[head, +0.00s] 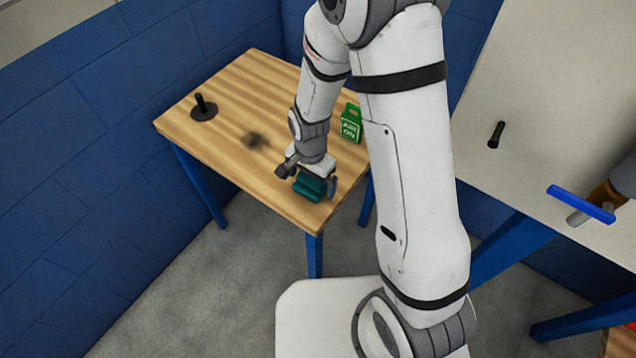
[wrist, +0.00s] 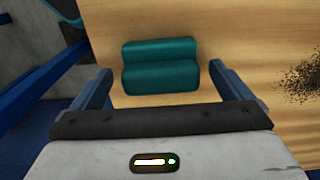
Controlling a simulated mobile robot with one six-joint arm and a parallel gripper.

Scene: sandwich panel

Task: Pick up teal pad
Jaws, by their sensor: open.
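The teal pad (head: 310,187) lies on the wooden table (head: 265,80) near its front corner. It has a stepped, ridged shape. In the wrist view the teal pad (wrist: 160,66) sits ahead of my gripper (wrist: 160,78), roughly centred between the two fingers. My gripper (head: 308,172) is right at the pad in the head view and partly covers its far side. The fingers are open with wide room between them. I cannot tell whether either finger touches the pad.
A green box (head: 351,123) stands on the table behind my gripper. A black upright peg on a round base (head: 204,107) stands at the far left. A dark speckled patch (head: 255,140) lies mid-table. A pale table (head: 560,90) at right holds a black object (head: 496,134) and a blue-handled tool (head: 581,203).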

